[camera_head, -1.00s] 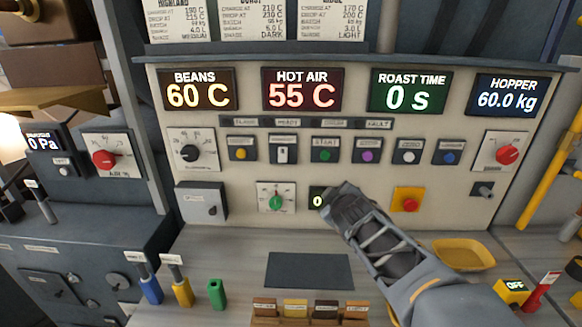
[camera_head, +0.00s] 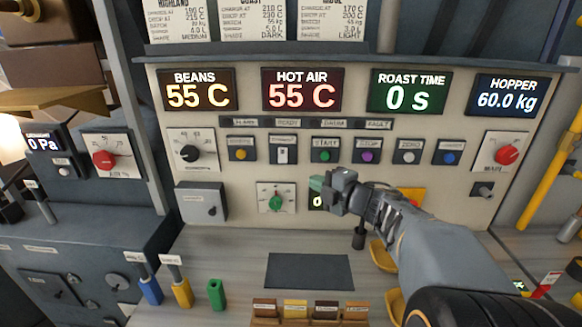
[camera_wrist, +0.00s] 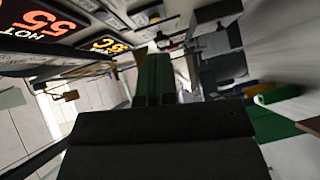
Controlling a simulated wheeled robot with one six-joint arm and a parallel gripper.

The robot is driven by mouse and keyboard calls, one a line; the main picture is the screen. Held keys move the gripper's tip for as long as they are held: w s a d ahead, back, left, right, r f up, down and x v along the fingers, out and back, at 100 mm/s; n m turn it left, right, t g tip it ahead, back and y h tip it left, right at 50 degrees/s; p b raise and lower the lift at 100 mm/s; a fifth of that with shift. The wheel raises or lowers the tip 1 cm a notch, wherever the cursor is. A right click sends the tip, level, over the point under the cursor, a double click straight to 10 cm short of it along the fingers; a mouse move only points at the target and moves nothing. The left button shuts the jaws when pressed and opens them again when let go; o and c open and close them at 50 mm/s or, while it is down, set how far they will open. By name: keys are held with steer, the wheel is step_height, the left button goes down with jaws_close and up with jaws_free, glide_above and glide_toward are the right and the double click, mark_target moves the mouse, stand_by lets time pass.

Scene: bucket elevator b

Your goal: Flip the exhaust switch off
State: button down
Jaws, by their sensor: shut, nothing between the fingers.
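No label that I can read names the exhaust switch, so I cannot tell which control it is. Candidates on the cream panel are a white rocker (camera_head: 282,151), a small grey lever switch (camera_head: 483,190) at the lower right, and a grey box with a small knob (camera_head: 201,202) at the lower left. My gripper (camera_head: 316,184) is shut and empty, in front of the panel's lower middle. Its greenish tips point left, right of the green knob (camera_head: 276,202). It partly covers a small display. In the wrist view, the shut fingers (camera_wrist: 153,75) appear dark green.
Lit displays such as the hot air readout (camera_head: 302,89) line the panel top. The counter below holds a dark mat (camera_head: 309,271), a blue handle (camera_head: 150,290) and a green holder (camera_head: 217,294).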

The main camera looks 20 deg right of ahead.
steer(key=p, duration=0.1)
glide_toward(286, 163)
steer(key=w+a, duration=0.2)
steer(key=a, duration=0.3)
steer(key=w, duration=0.1)
steer(key=w+d+p, duration=0.1)
steer(key=w, duration=0.1)
steer(key=shift+f, duration=0.2)
steer(key=shift+w+d+f+p, duration=0.15)
steer(key=shift+w+p, duration=0.15)
steer(key=shift+w, duration=0.25)
steer(key=shift+f, duration=0.1)
steer(key=b, duration=0.2)
steer(key=f+b, duration=0.1)
steer(key=b, duration=0.2)
steer(key=shift+w+d+f+n+t, duration=0.1)
steer(key=shift+w+n+t, duration=0.2)
steer(key=shift+w+n, duration=0.1)
steer(key=shift+r+p, duration=0.4)
steer(key=shift+r, duration=0.15)
steer(key=s+d+f+b, duration=0.2)
steer(key=s+d+b, duration=0.1)
steer(key=s, duration=0.9)
steer(key=shift+s+d+b, duration=0.2)
steer(key=shift+s+b, duration=0.1)
steer(key=shift+b, duration=0.1)
